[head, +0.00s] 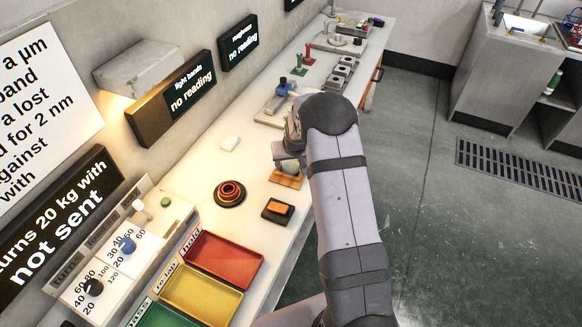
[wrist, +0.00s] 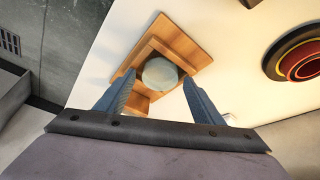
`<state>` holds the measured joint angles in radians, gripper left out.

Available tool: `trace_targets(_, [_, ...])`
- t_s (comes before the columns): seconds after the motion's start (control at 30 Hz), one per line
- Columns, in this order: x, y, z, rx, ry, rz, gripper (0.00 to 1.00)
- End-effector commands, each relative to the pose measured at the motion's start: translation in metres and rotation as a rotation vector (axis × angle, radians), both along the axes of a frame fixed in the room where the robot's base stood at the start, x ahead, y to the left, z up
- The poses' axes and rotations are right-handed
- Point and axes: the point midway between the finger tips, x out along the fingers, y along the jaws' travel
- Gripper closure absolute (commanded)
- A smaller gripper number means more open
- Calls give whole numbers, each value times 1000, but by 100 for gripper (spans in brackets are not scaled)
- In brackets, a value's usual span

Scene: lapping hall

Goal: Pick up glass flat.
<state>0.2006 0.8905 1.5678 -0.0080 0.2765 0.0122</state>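The glass flat (wrist: 160,74) is a pale, round, greyish disc resting on a square wooden stand (wrist: 182,46) in the wrist view. The stand also shows in the head view (head: 287,181), just below my gripper (head: 287,163). My gripper (wrist: 160,78) is open, with one blue-grey finger on either side of the disc in the wrist view. A gap shows between the disc and each finger. Whether the fingertips are level with the disc or above it, I cannot tell. In the head view the disc is largely hidden by my gripper.
Concentric dark, red and yellow rings (head: 229,193) and a black block with an orange top (head: 278,210) stand nearby. Red (head: 257,258), yellow (head: 233,302) and green trays line the front. The bench edge is close on the right.

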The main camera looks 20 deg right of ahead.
Motion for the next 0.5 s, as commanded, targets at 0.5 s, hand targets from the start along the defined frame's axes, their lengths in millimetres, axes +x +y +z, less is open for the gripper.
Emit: trace_targets(0.5, [-9, 3, -10, 8, 28, -2, 79])
